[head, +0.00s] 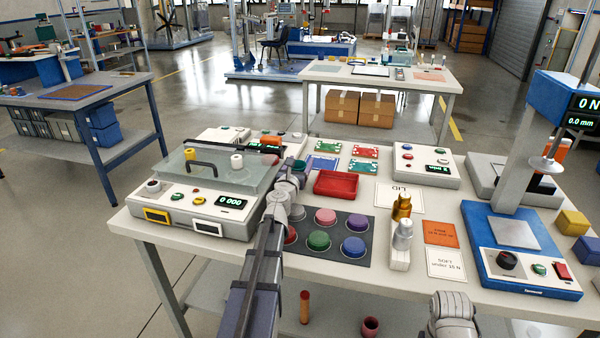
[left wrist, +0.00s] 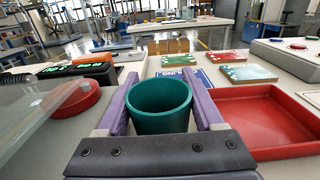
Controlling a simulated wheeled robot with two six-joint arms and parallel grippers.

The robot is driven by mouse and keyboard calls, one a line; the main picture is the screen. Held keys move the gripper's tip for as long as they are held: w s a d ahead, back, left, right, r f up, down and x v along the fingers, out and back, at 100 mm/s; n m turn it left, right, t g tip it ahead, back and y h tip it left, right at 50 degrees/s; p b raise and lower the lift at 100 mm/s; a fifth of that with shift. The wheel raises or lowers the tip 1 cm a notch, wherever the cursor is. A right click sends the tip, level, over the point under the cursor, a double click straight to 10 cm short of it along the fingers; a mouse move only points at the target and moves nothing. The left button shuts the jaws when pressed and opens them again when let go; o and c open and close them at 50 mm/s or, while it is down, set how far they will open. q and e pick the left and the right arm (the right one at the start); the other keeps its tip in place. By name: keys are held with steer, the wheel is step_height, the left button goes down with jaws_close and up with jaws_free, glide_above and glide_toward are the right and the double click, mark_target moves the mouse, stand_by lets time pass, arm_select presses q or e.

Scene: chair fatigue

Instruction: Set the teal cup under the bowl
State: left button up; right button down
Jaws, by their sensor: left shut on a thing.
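The teal cup (left wrist: 160,104) is upright in the left wrist view, its open rim facing up. My left gripper (left wrist: 160,84) is shut on it, with a purple finger on each side. In the head view my left gripper (head: 292,172) is above the table between the glass-lidded device and the red tray; the wrist hides the cup there. I cannot pick out a bowl with certainty. Several coloured round pieces sit on a dark mat (head: 344,261). Of my right arm only a grey link shows at the bottom; its gripper is out of view.
A red tray (head: 337,184) is just right of the left gripper. The glass-lidded device (head: 178,218) stands to its left. Green and red cards (head: 362,167) lie beyond.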

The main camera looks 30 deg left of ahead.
arm_select(q)
steer(key=shift+f, duration=0.4)
arm_select(e)
steer(key=shift+f, duration=0.35)
arm_select(q)
steer(key=shift+f, duration=0.15)
steer(key=o, duration=1)
steer(key=shift+o, duration=0.3)
arm_select(e)
steer(key=shift+f, duration=0.15)
